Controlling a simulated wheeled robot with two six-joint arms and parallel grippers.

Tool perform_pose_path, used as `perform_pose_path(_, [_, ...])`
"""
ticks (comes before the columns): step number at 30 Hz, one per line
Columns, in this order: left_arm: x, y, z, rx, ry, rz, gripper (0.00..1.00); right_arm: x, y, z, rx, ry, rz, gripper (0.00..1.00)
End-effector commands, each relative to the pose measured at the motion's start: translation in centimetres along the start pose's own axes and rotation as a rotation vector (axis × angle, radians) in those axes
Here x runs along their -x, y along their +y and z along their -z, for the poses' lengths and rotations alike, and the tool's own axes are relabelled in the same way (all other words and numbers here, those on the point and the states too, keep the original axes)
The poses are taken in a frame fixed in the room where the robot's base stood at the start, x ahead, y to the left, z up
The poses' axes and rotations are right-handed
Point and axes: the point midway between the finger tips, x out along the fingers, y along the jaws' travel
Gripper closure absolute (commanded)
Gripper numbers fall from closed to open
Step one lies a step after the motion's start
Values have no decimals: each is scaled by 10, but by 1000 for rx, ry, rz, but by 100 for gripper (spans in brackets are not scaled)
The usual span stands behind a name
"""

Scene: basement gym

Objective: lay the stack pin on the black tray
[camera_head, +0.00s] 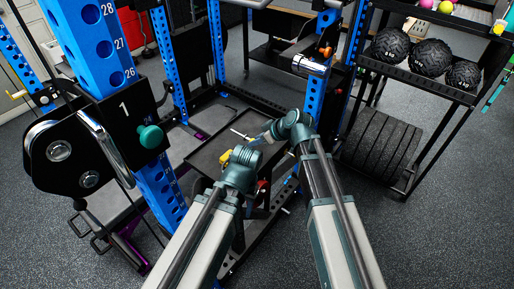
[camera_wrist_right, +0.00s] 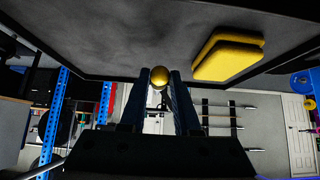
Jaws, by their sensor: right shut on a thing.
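My right gripper (camera_head: 264,137) is above the far right part of the black tray (camera_head: 205,155). It is shut on the stack pin (camera_head: 241,134), a thin pale rod that points up-left from the fingers in the head view. In the right wrist view, a round gold end of the pin (camera_wrist_right: 159,76) shows between the two fingers (camera_wrist_right: 166,98), close to the tray's edge (camera_wrist_right: 110,80). I cannot tell whether the pin touches the tray. My left wrist (camera_head: 242,160) is over the tray's near right side; its fingers cannot be made out.
A yellow block (camera_wrist_right: 229,54) lies on the tray; it also shows in the head view (camera_head: 225,157) beside my left wrist. A blue rack upright (camera_head: 160,190) stands left. A shelf with black balls (camera_head: 430,57) stands right. The tray's left part is bare.

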Motion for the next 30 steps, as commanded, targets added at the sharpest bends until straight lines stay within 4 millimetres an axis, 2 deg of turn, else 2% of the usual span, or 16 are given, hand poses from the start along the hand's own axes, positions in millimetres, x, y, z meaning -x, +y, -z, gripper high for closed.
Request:
perform_pose_path(1, [-14,1,1,0,0,0,50,-9,1,-10,0,0,-1,100])
perform_pose_path(6, [-35,3,2,0,0,0,50,-25,1,-25,0,0,0,100])
perform_pose_path(20, [-39,4,2,0,0,0,50,-28,1,-28,0,0,0,100])
perform_pose_path(21, [-38,4,2,0,0,0,50,-26,1,-27,0,0,0,64])
perform_pose_path(25, [-37,4,2,0,0,0,50,-26,1,-27,0,0,0,41])
perform_pose_path(30, [-37,4,2,0,0,0,50,-26,1,-27,0,0,0,39])
